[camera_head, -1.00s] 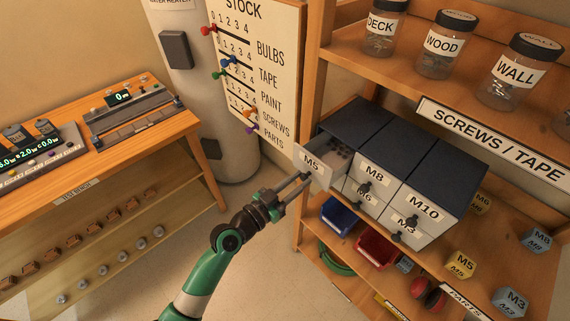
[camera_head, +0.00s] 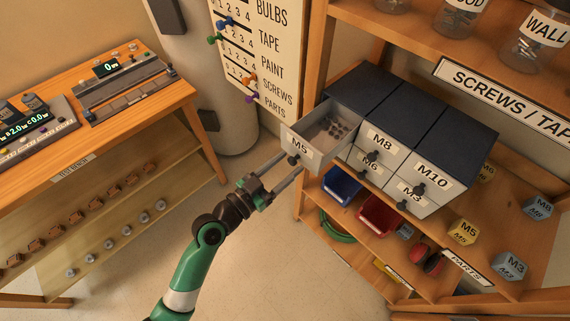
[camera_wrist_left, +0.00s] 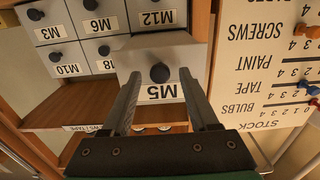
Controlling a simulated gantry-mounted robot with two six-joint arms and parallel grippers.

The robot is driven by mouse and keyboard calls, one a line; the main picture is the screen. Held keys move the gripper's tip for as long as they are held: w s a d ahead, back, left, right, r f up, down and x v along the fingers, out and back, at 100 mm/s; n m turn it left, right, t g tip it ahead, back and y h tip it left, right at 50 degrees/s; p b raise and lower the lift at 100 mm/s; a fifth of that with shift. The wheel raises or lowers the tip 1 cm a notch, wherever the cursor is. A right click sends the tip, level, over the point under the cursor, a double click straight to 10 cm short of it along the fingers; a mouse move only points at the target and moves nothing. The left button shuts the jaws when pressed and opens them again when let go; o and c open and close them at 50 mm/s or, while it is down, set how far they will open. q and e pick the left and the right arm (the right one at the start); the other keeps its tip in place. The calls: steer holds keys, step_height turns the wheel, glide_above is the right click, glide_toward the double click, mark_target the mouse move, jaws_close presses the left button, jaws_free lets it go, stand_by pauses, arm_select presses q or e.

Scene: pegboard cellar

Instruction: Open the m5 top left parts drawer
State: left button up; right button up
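The M5 drawer (camera_head: 313,159) is the top left one of the dark-topped parts cabinet (camera_head: 375,88). It stands pulled out, and small dark parts show inside it. Its dark round knob (camera_head: 292,160) is on the front face. My left gripper (camera_head: 289,164) is in front of the drawer, its fingers spread apart on either side of the knob. In the left wrist view the M5 drawer front (camera_wrist_left: 177,52) faces me, and the knob (camera_wrist_left: 160,73) sits between the open fingertips with gaps on both sides. My right gripper is not in view.
The M8 drawer (camera_head: 382,142) and the other drawers beside and below look closed. A blue bin (camera_head: 341,185) and a red bin (camera_head: 378,216) stand on the shelf below. The stock board (camera_head: 262,50) is at the left. The floor in front is clear.

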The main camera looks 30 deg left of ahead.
arm_select(q)
steer(key=b+v, duration=0.1)
steer(key=v, duration=1)
steer(key=shift+s, duration=0.3)
